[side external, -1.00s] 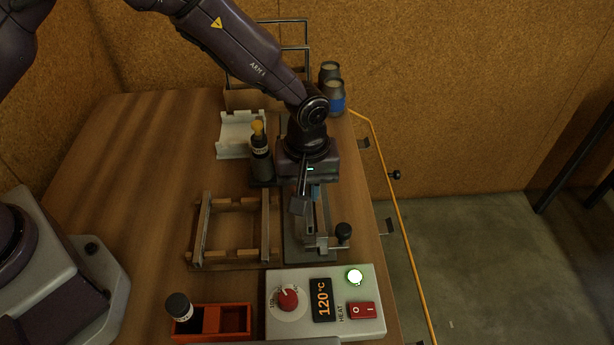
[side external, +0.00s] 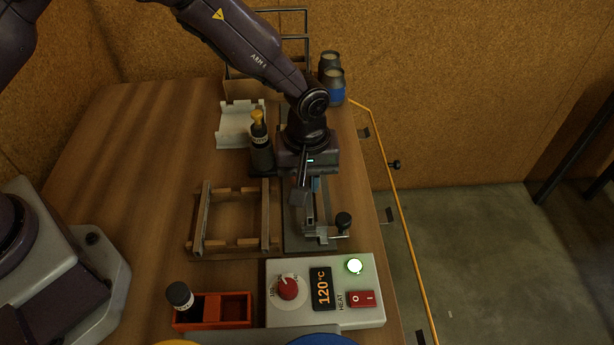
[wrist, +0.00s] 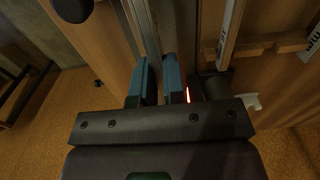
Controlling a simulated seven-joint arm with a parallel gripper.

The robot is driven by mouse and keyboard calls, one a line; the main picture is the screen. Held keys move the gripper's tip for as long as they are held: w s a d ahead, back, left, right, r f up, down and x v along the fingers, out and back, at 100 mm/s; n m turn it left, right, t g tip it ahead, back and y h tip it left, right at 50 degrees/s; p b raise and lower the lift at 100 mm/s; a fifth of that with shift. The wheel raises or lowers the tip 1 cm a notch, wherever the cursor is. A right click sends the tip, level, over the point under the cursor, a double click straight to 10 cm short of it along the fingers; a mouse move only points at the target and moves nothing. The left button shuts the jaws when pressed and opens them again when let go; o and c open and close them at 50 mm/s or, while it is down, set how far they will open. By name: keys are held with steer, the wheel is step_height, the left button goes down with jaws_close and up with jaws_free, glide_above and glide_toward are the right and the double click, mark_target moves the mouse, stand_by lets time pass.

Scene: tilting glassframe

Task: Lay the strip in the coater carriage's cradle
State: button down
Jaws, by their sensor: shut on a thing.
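My gripper (side external: 315,184) is low over the coater at the right of the table. In the wrist view its two blue fingertips (wrist: 159,82) stand close together with a narrow gap, closed on the strip. The strip is mostly hidden between them, and I cannot tell it clearly from the grey bars running away below. The coater base (side external: 291,232) is a long dark plate. A metal carriage part (side external: 322,232) with a black knob (side external: 343,220) sits at its near end. I cannot tell whether the strip touches the cradle, which the gripper partly hides.
A wooden frame (side external: 201,225) lies left of the coater. A dark bottle with a yellow top (side external: 260,140) and a white cradle block (side external: 233,128) stand behind it. The heat panel (side external: 305,310) reads 120°C; a red tray (side external: 235,323) is beside it. Jars (side external: 333,85) stand at the back.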

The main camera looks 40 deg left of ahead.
mark_target(307, 181)
steer(key=shift+f, duration=1.1)
stand_by(0.5)
steer(key=c, duration=1.1)
jaws_free()
steer(key=shift+r, duration=0.1)
step_height(307, 181, up, 13)
steer(key=shift+f, duration=0.15)
